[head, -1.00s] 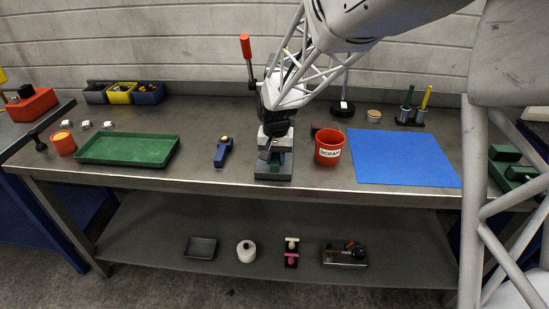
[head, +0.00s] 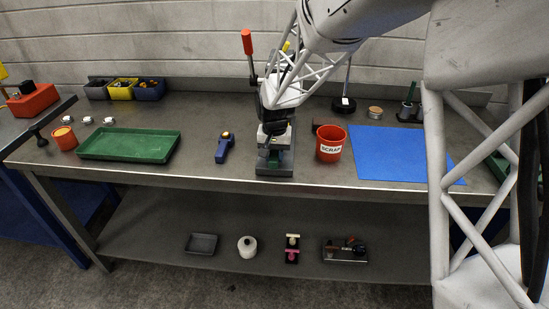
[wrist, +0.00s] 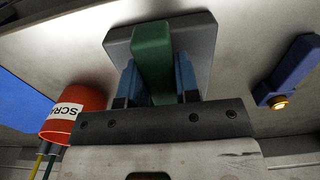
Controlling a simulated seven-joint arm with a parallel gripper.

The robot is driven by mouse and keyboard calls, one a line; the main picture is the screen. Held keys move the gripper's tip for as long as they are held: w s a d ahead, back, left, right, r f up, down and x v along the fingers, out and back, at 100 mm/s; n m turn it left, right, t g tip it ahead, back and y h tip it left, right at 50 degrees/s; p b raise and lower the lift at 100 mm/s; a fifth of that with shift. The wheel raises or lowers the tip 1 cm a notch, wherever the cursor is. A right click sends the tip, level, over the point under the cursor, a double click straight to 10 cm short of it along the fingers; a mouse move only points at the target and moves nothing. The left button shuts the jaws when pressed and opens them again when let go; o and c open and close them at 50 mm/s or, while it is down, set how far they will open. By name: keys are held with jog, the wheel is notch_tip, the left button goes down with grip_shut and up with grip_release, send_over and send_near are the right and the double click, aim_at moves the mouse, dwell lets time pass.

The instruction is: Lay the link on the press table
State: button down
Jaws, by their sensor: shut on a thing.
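The link is a green bar (wrist: 152,60); it also shows as a small green patch in the head view (head: 271,155). My gripper (wrist: 155,85) is shut on it, with one blue-grey finger on each side. The bar lies over the grey base of the press (wrist: 118,42), which shows in the head view (head: 275,171) below my gripper (head: 271,142). I cannot tell whether the bar touches the press table or hangs just above it. The press's lever has an orange-red grip (head: 247,42). My wrist and arm hide much of the press.
A red scrap bin (head: 330,144) stands close right of the press. A blue hand tool (head: 224,149) lies to its left. A green tray (head: 128,144) is further left. A blue mat (head: 398,155) covers the bench at right. The bench front edge is clear.

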aim_at(275, 153)
jog(key=shift+f, duration=0.55)
jog(key=shift+f, duration=0.15)
jog(key=c, duration=0.8)
grip_release()
jog(key=shift+c, duration=0.2)
notch_tip(275, 153, up, 12)
dwell(0.5)
